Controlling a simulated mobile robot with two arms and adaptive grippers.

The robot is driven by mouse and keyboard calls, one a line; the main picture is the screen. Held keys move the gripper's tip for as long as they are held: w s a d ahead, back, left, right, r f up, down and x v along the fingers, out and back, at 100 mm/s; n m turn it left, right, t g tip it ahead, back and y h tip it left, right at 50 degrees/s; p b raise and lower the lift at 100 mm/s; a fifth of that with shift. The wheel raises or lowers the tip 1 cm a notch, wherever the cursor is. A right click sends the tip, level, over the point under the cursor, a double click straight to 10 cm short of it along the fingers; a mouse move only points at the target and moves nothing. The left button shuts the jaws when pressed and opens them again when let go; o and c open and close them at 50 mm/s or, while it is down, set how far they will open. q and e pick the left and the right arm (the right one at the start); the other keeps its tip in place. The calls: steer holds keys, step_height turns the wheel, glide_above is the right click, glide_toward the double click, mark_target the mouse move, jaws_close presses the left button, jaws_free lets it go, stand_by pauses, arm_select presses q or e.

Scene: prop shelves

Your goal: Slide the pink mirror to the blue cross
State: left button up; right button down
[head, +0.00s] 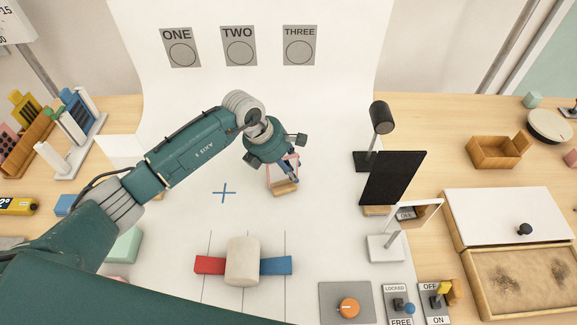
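The pink mirror (285,189) stands on the white sheet, a thin pink frame on a small wooden base. The blue cross (224,193) is a thin mark on the sheet, to the left of the mirror and apart from it. My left gripper (287,172) reaches down over the mirror from above, and its fingers hide much of the frame. Whether the fingers grip the frame or only stand beside it cannot be told. My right gripper is not in view.
A cream cylinder (242,262) with a red and a blue block stands nearer on the sheet. A black panel (393,178), a lamp (381,118) and a white-framed mirror (432,211) stand to the right. The sheet between pink mirror and cross is clear.

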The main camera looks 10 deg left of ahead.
mark_target(278, 168)
arm_select(q)
jaws_close()
steer(key=shift+r, duration=0.25)
steer(key=shift+a, duration=0.1)
steer(key=shift+s+a, duration=0.25)
steer(key=shift+a, duration=0.45)
steer(key=shift+s+a, duration=0.2)
steer(key=shift+a, duration=0.5)
steer(key=shift+s+a, duration=0.25)
steer(key=shift+a, duration=0.45)
steer(key=shift+s+a, duration=0.2)
steer(key=shift+a, duration=0.5)
steer(key=shift+s+a+b, duration=0.1)
steer(key=shift+s+a, duration=0.2)
steer(key=shift+a, duration=0.65)
steer(key=shift+s+a+b, duration=0.15)
steer(key=shift+s+a, duration=0.1)
steer(key=shift+a, duration=0.65)
steer(key=shift+s+a+b, duration=0.1)
steer(key=shift+s+a, duration=0.2)
steer(key=shift+a, duration=0.65)
steer(key=shift+s+a+b, duration=0.2)
steer(key=shift+s+a, duration=0.1)
steer(key=shift+a, duration=0.6)
steer(key=shift+s+a+b, duration=0.2)
steer(key=shift+s+a, duration=0.1)
steer(key=shift+a, duration=0.55)
steer(key=shift+s+a+b, duration=0.2)
steer(key=shift+s+a, duration=0.1)
steer(key=shift+a, duration=0.6)
